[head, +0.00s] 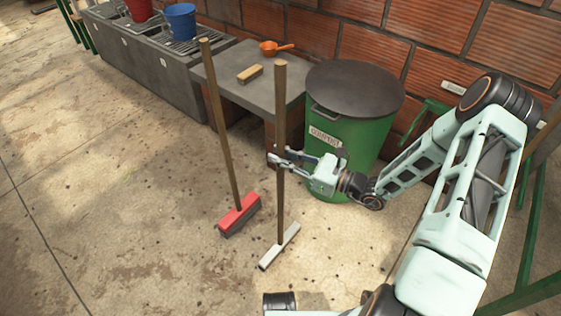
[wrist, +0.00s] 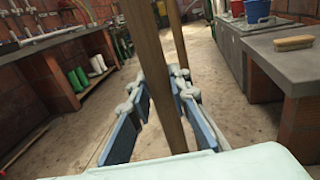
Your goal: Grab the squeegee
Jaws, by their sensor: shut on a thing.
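The squeegee (head: 279,246) stands nearly upright on the concrete floor, with a narrow pale head and a long brown wooden handle. My gripper (head: 276,159) is shut on the handle around its middle, reaching in from the right. In the wrist view the squeegee handle (wrist: 150,60) runs between the two blue-padded fingers of my gripper (wrist: 163,98). The squeegee head is out of sight in the wrist view.
A red-headed broom (head: 239,212) stands close on the left, its handle (wrist: 177,40) just behind. A green compost bin (head: 360,145) is close to my arm. A concrete bench (head: 225,70) holds a brush (head: 250,74) and orange scoop (head: 270,48). Floor at front left is clear.

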